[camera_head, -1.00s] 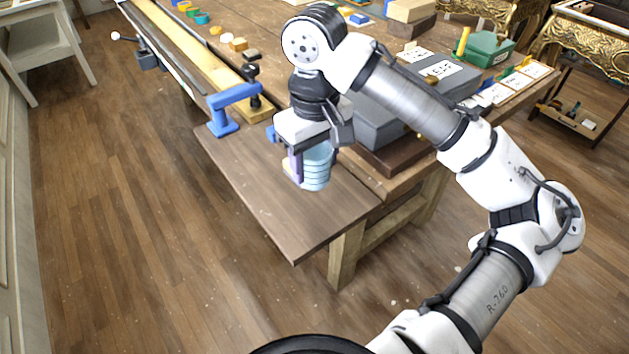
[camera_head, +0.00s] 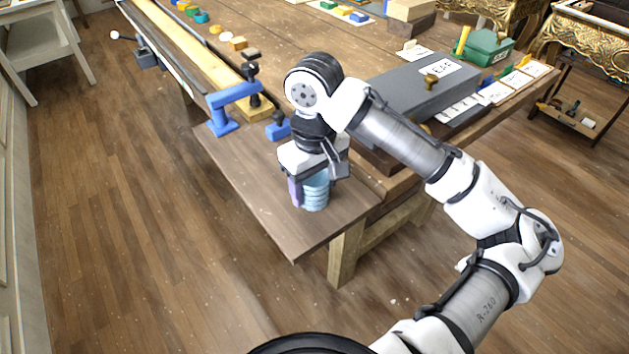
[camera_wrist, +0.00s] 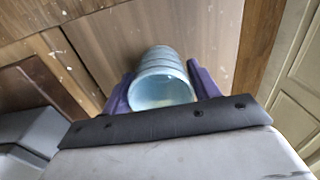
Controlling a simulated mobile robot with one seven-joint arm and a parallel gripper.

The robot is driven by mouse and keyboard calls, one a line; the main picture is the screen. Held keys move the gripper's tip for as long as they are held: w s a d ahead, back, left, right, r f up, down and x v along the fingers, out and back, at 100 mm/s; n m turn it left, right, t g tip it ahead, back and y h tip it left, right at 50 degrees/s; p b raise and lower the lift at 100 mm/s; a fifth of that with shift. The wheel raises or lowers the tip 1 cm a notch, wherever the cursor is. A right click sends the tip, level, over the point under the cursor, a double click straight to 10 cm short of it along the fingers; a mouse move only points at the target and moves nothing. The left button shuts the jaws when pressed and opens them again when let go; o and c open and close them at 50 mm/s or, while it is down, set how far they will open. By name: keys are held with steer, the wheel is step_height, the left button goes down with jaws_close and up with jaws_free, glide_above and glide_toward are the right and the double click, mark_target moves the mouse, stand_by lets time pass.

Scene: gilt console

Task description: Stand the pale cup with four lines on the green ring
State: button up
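The pale blue cup (camera_head: 316,190), with ridged lines around its side, is between the purple fingers of my gripper (camera_head: 305,190). In the wrist view the cup (camera_wrist: 162,80) shows its open mouth toward the camera, with a finger against each side of it; my gripper (camera_wrist: 162,90) is shut on it. The cup is over the near end of the wooden bench; I cannot tell whether it touches the wood. I cannot make out a green ring for certain.
A blue clamp-like stand (camera_head: 225,112) and a small blue piece (camera_head: 278,128) are left of my gripper. A grey case (camera_head: 405,88) stands to its right, with a green box (camera_head: 489,48) behind. The bench's near corner (camera_head: 290,240) is bare.

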steer(key=shift+o, duration=1.2)
